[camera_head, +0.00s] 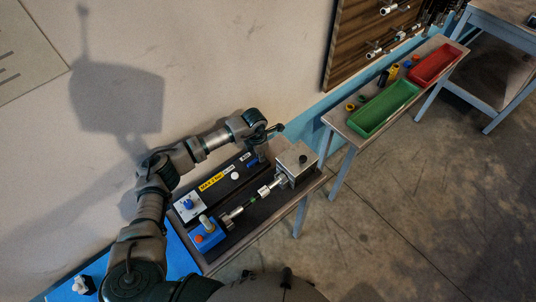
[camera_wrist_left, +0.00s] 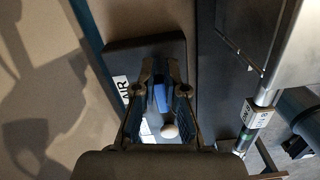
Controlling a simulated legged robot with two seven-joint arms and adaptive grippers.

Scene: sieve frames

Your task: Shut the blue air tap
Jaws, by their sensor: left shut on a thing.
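The blue air tap (camera_wrist_left: 161,98) shows in the left wrist view as a blue handle between my fingers. It stands on a dark board by a white label reading AIR (camera_wrist_left: 122,90). In the head view the tap (camera_head: 253,163) is a small blue spot at the far end of the dark panel, partly covered by my gripper. My left gripper (camera_head: 262,148) reaches over it from the left and is shut on the handle. The fingers hide much of the tap in the wrist view. My right gripper does not show.
A metal box (camera_head: 299,158) and a rod assembly (camera_head: 252,200) lie right of the tap. A yellow label (camera_head: 212,181), a blue knob (camera_head: 187,204) and a blue box (camera_head: 207,236) are nearer. A green tray (camera_head: 385,108) and red tray (camera_head: 435,65) stand on a farther bench.

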